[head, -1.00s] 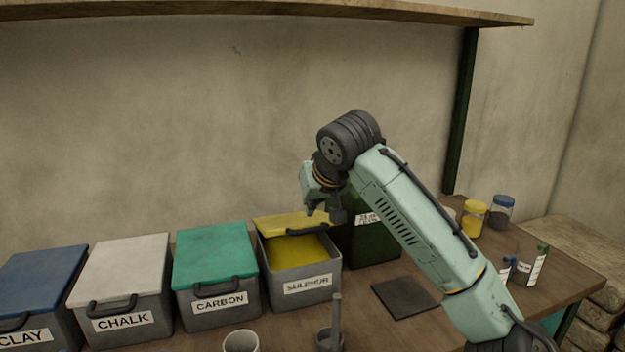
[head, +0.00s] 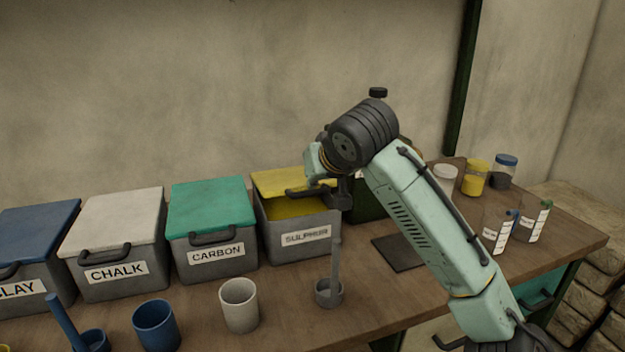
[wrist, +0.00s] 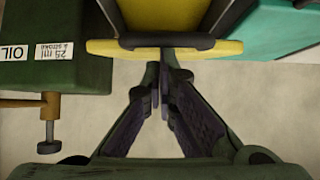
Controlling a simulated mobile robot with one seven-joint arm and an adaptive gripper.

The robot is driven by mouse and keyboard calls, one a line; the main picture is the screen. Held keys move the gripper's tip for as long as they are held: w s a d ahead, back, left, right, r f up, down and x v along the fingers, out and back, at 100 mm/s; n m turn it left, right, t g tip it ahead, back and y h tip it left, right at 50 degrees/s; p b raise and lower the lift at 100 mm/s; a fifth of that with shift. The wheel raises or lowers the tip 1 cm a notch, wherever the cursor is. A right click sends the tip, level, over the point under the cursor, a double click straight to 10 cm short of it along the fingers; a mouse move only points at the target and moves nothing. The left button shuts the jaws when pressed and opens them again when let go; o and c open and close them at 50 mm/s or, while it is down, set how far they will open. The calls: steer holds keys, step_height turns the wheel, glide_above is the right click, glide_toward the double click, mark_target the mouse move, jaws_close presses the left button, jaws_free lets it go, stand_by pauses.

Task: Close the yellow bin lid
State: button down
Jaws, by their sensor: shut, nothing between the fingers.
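The yellow lid (head: 285,182) is on the grey sulphur bin (head: 305,242). It is partly open, with its front edge raised and yellow powder (head: 292,208) showing beneath. Its dark handle (head: 308,191) is at the front edge; the lid also shows at the top of the wrist view (wrist: 165,47). My gripper (wrist: 163,66) is shut and empty, with its fingertips just at the lid's handle edge. In the head view my gripper is at the bin's front right corner, partly hidden by my wrist. I cannot tell whether it touches the lid.
The closed teal carbon bin (head: 212,205) stands close on the left, then the white chalk bin (head: 120,220) and blue clay bin (head: 40,232). A dark green oil box (wrist: 60,75) stands close on the right. A mortar with pestle (head: 330,292) and cups stand in front.

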step_height(320, 180, down, 7)
steer(key=s+t+b, duration=0.2)
steer(key=b, duration=0.7)
steer(key=shift+d+t+y, duration=0.35)
steer(key=shift+t+y, duration=0.05)
